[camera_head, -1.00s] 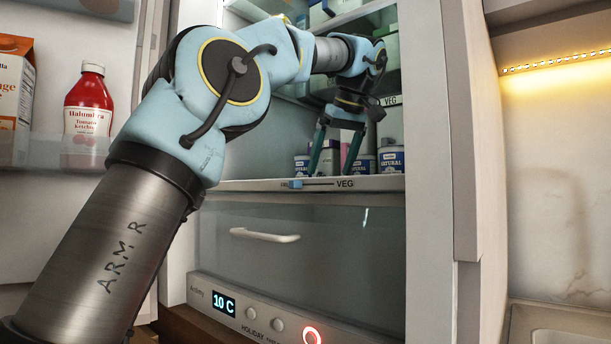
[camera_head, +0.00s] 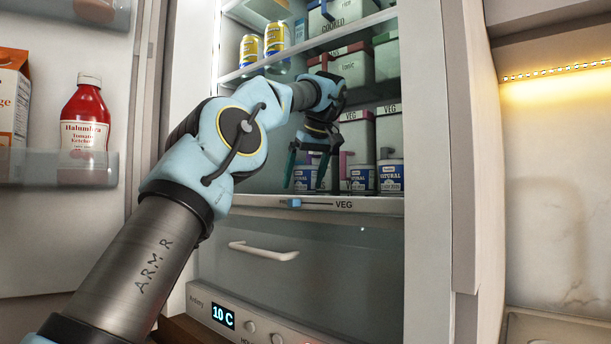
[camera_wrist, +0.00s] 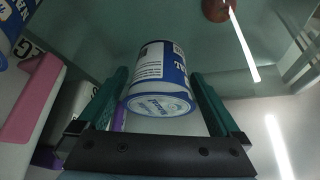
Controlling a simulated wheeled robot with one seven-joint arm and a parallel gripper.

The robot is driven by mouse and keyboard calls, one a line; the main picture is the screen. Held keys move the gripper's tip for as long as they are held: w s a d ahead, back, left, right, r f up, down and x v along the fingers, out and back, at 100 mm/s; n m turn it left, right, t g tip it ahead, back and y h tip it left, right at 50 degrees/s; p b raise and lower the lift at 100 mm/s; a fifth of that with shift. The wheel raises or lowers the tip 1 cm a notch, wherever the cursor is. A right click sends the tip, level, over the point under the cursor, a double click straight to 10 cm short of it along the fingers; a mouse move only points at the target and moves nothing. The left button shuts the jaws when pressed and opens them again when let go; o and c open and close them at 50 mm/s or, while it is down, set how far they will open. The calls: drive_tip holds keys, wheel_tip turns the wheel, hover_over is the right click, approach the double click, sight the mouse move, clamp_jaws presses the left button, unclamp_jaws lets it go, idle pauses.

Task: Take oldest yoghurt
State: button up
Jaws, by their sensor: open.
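Several white-and-blue yoghurt cups stand on the fridge's VEG shelf. One cup (camera_head: 305,179) is at the left, with others at the middle (camera_head: 361,181) and right (camera_head: 390,177). My gripper (camera_head: 306,184) is open, pointing down, with its green fingers on either side of the left cup.
Grey VEG boxes (camera_head: 389,130) stand behind the cups. The shelf above holds yellow cans (camera_head: 250,48) and more boxes. A shelf-edge slider (camera_head: 318,204) runs in front. A ketchup bottle (camera_head: 84,130) is in the open door at left; the fridge wall (camera_head: 425,150) bounds the right.

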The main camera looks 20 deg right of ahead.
drive_tip(key=shift+w+f, duration=0.1)
drive_tip(key=shift+f, duration=0.1)
drive_tip(key=c, duration=1.2)
drive_tip(key=shift+c, duration=0.5)
drive_tip(key=shift+r, duration=0.15)
